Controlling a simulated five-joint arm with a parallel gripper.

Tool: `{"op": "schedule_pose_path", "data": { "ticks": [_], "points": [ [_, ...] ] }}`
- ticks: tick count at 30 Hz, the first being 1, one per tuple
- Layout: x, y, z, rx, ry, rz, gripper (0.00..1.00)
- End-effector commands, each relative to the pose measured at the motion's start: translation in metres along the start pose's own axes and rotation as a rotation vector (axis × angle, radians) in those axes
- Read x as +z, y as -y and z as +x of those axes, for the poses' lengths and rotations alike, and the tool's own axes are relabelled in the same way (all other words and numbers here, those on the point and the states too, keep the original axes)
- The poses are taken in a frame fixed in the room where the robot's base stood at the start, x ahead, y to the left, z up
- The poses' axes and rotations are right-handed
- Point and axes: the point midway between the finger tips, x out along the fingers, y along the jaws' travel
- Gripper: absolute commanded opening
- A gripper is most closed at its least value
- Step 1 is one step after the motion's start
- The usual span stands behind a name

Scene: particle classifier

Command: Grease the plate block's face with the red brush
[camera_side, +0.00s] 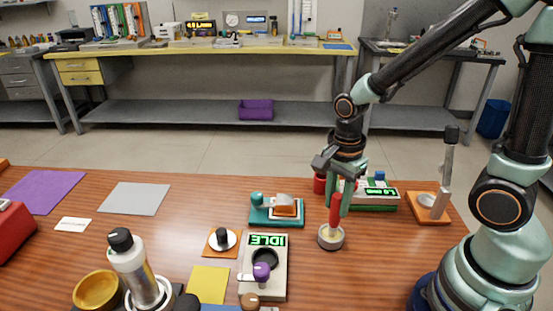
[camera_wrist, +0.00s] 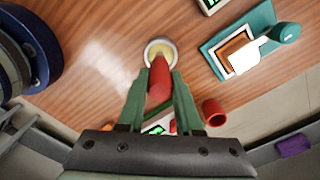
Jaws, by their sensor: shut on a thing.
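My gripper (camera_side: 340,198) is shut on the red brush (camera_side: 335,216), which hangs upright, tip down. The brush also shows between the fingers in the wrist view (camera_wrist: 158,84). Its tip is at or inside a small round pot (camera_side: 330,241) with pale yellow contents; the wrist view shows the pot (camera_wrist: 148,54) just beyond the brush. The bristles are hidden, so I cannot tell how deep they sit. What looks like the plate block (camera_side: 286,207), orange-brown with a pale part, sits on a teal fixture (camera_side: 265,221) left of the pot. The block also shows in the wrist view (camera_wrist: 234,44).
A red cup (camera_side: 319,184) and a device with a green display (camera_side: 378,203) stand behind the gripper. An orange stand with a lever (camera_side: 427,213) is at right. An IDLE device (camera_side: 274,281) stands in front of the teal fixture. Bare wood lies right of the pot.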

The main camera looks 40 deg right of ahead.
Motion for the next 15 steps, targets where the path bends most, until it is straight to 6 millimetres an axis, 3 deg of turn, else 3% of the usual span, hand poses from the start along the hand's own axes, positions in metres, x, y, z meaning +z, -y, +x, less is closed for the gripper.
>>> {"op": "schedule_pose_path", "data": {
  "ticks": [15],
  "points": [
    [0.0,0.002,-0.04,-0.008,0.0,0.0,0.0]
  ]
}}
